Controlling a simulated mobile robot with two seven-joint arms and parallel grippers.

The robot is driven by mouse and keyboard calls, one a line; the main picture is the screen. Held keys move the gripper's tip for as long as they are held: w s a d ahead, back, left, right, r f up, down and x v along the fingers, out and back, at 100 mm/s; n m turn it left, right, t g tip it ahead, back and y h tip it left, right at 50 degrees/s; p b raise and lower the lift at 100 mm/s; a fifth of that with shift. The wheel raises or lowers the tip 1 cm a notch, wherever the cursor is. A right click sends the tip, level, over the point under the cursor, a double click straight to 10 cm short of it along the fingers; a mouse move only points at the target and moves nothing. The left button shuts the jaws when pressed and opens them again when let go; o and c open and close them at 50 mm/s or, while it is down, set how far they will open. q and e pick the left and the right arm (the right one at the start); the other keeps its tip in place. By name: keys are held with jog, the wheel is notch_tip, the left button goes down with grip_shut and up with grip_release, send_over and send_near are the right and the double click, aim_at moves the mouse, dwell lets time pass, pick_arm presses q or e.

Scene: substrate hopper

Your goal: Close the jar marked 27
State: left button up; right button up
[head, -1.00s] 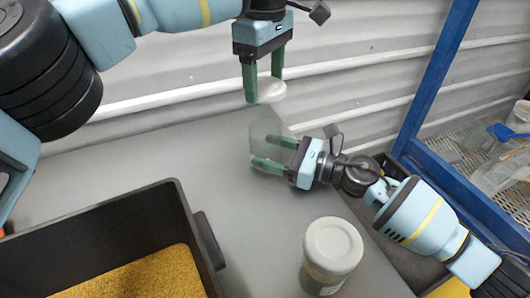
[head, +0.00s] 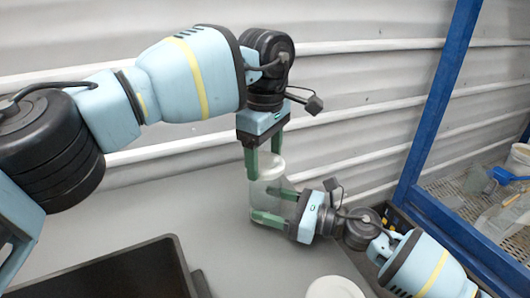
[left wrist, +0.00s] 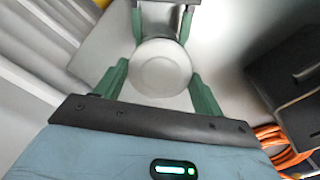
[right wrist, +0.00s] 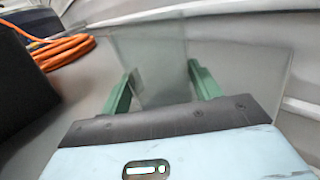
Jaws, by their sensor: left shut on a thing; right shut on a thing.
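A clear, see-through jar (head: 274,200) stands upright over the grey table, and no number on it is readable. My right gripper (head: 262,204) is shut around its sides; the jar also shows between its fingers in the right wrist view (right wrist: 160,65). My left gripper (head: 264,163) points down and is shut on a round white lid (head: 269,168). The lid sits level at the jar's mouth; I cannot tell whether it touches the rim. In the left wrist view the lid (left wrist: 160,68) covers the jar's top, with the right gripper's fingers beyond it.
Another jar's white lid (head: 334,288) shows at the bottom edge of the head view. A black bin (head: 120,272) stands at the lower left. A blue frame post (head: 436,105) and a mesh shelf are at the right. A ribbed wall runs behind the table.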

pick_arm(q)
jog(key=shift+f, duration=0.9)
jog(key=shift+f, duration=0.55)
dwell(0.4)
pick_arm(e)
grip_shut()
pick_arm(q)
jog(key=m, duration=1.4)
jog(key=shift+m, duration=0.4)
jog(key=m, duration=0.4)
jog(key=shift+m, duration=0.3)
pick_arm(e)
jog(key=shift+f, duration=0.1)
